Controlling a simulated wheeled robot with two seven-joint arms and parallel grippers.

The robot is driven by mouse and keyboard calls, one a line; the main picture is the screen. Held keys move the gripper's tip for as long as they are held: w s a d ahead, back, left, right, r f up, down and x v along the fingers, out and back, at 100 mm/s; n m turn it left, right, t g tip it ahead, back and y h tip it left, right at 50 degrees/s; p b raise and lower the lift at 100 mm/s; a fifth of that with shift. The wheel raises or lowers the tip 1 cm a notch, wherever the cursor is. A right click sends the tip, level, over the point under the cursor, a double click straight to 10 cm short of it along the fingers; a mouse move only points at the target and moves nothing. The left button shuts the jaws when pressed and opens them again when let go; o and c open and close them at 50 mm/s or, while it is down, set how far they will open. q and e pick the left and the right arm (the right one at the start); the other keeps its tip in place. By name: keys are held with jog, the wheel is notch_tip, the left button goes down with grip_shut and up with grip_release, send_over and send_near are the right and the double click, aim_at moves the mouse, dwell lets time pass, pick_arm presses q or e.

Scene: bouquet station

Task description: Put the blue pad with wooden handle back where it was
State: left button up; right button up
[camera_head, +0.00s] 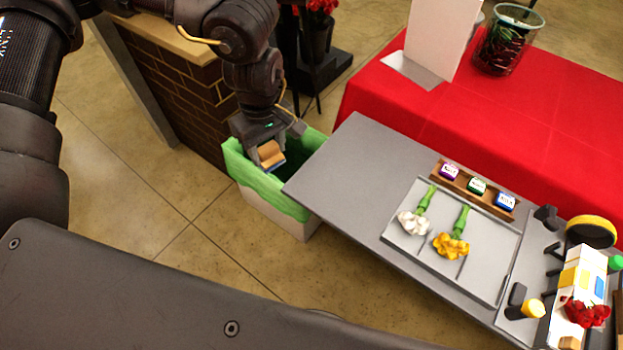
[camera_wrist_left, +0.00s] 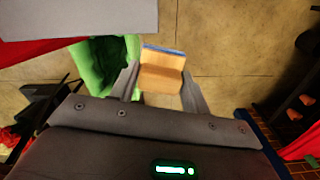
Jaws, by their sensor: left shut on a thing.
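The blue pad with wooden handle (camera_head: 270,155) is in my left gripper (camera_head: 272,146), above the green-lined bin at the left end of the grey table. Its tan wooden handle shows, with a thin blue edge at its lower side. In the left wrist view the wooden handle (camera_wrist_left: 162,78) sits between the two fingers of my left gripper (camera_wrist_left: 160,86), with the blue edge at its far end. The gripper is shut on it. My right gripper is not in view.
The bin's green liner (camera_head: 239,166) lies under the gripper. The grey table (camera_head: 345,165) holds a tray (camera_head: 400,245) with white and yellow flowers and a wooden rack (camera_head: 462,184) of small labelled jars. Stands and red flowers (camera_head: 588,312) crowd its right end. A brick counter (camera_head: 180,95) stands left.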

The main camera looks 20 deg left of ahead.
pick_arm(q)
jog(key=s+d+r+n+p, duration=0.1)
jog(key=s+d+n+p, duration=0.3)
jog(key=n, duration=0.7)
jog(key=s+d+r+n, duration=0.1)
jog(key=d+n, duration=0.6)
jog(key=n, duration=0.5)
jog(key=s+d+r+n+p, duration=0.1)
jog(key=s+d+n, duration=0.3)
jog(key=n, duration=0.7)
jog(key=w+a+f+p, duration=0.1)
jog(key=w+a+f, duration=0.1)
jog(key=w+f, duration=0.1)
jog(key=w+a+f+p, duration=0.2)
jog(key=w+f, duration=0.1)
jog(key=w, duration=0.1)
jog(key=w+a+f+p, duration=0.2)
jog(key=w+f, duration=0.1)
jog(key=w, duration=0.1)
jog(key=shift+w+a, duration=0.35)
jog(key=shift+w+a+f, duration=0.1)
jog(key=shift+w+f, duration=0.1)
jog(key=shift+f, duration=0.15)
jog(key=shift+w+a+f, duration=0.2)
jog(key=shift+w+f, duration=0.05)
jog(key=shift+f, duration=0.05)
jog(key=shift+f+p, duration=0.45)
jog(key=shift+f, duration=1.1)
